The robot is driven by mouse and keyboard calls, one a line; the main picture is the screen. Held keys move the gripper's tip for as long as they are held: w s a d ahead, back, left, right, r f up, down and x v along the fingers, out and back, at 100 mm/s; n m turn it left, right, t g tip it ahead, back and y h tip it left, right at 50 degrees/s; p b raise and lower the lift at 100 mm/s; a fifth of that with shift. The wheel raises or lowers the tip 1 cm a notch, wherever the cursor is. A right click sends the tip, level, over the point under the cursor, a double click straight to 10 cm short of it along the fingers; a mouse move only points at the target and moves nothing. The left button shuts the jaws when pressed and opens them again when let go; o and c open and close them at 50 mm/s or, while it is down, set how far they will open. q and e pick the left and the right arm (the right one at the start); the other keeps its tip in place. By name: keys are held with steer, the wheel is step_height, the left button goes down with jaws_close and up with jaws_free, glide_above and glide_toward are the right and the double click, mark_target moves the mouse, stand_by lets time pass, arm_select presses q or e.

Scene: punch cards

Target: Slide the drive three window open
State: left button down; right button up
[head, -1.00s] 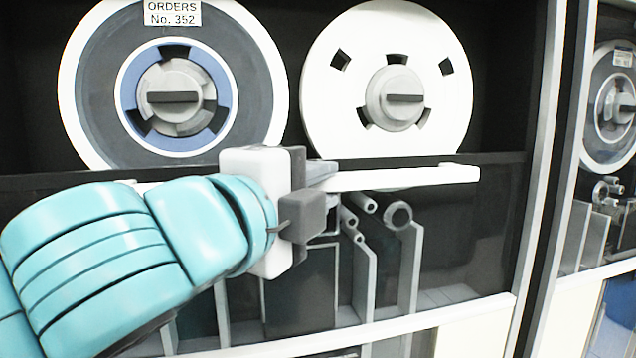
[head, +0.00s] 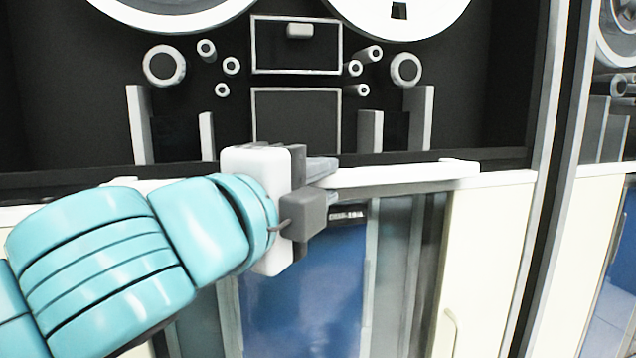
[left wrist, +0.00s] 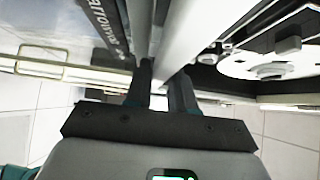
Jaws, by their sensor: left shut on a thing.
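The drive window shows in the head view by the white handle bar (head: 425,173) along its top edge. The bar is low on the drive's front, below the rollers, and the dark recess above it is uncovered. My left gripper (head: 322,182) comes in from the left and is shut on the bar. In the left wrist view, the fingers (left wrist: 160,88) are at the pale bar (left wrist: 200,38). My arm and gripper hide the left part of the bar. My right gripper is not in view.
Above the bar are rollers (head: 405,69), upright plates and the lower rims of two tape reels (head: 400,22). Below are a blue panel (head: 305,290) and a cream door (head: 490,265). A neighbouring drive stands beyond the frame post (head: 555,170) at the right.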

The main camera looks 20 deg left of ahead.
arm_select(q)
steer(key=shift+s+a+r, duration=0.1)
steer(key=shift+a+r, duration=0.05)
steer(key=c, duration=1.1)
jaws_free()
steer(key=shift+s, duration=0.1)
steer(key=shift+o, duration=0.3)
steer(key=shift+s+r, duration=0.15)
steer(key=shift+s, duration=0.15)
steer(key=s+a+p, duration=0.1)
steer(key=s+a, duration=0.2)
steer(key=s, duration=1.2)
steer(key=shift+s, duration=0.2)
